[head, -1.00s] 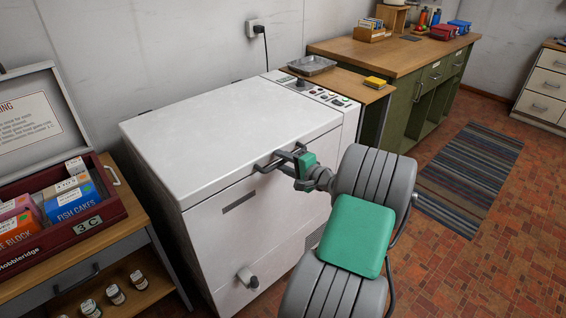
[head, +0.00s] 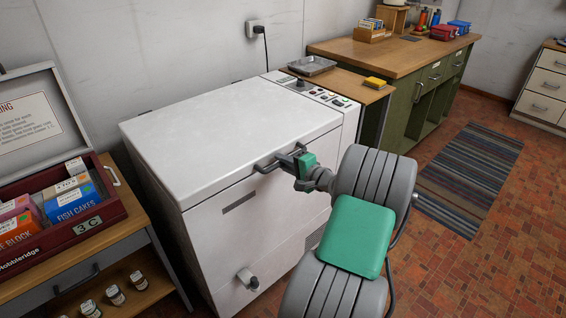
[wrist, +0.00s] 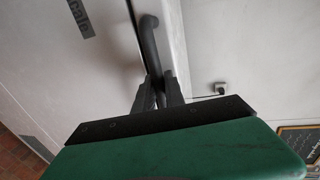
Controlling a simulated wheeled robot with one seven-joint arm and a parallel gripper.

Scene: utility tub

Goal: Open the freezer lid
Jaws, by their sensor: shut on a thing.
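The white chest freezer (head: 235,215) stands in the middle of the head view. Its lid (head: 225,130) lies flat and closed on the body. The dark bar handle (head: 267,165) is at the lid's front edge; it also shows in the wrist view (wrist: 150,45). My gripper (head: 285,162) is at the right part of this handle. In the wrist view my gripper's two dark fingers (wrist: 158,92) are closed around the near part of the bar. The exact contact is partly hidden by the fingers.
A dark red crate (head: 95,222) with food boxes stands on a wooden unit to the left. A metal tray (head: 312,65) and a yellow sponge (head: 376,82) lie to the right of the freezer. A striped rug (head: 465,175) covers floor at right.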

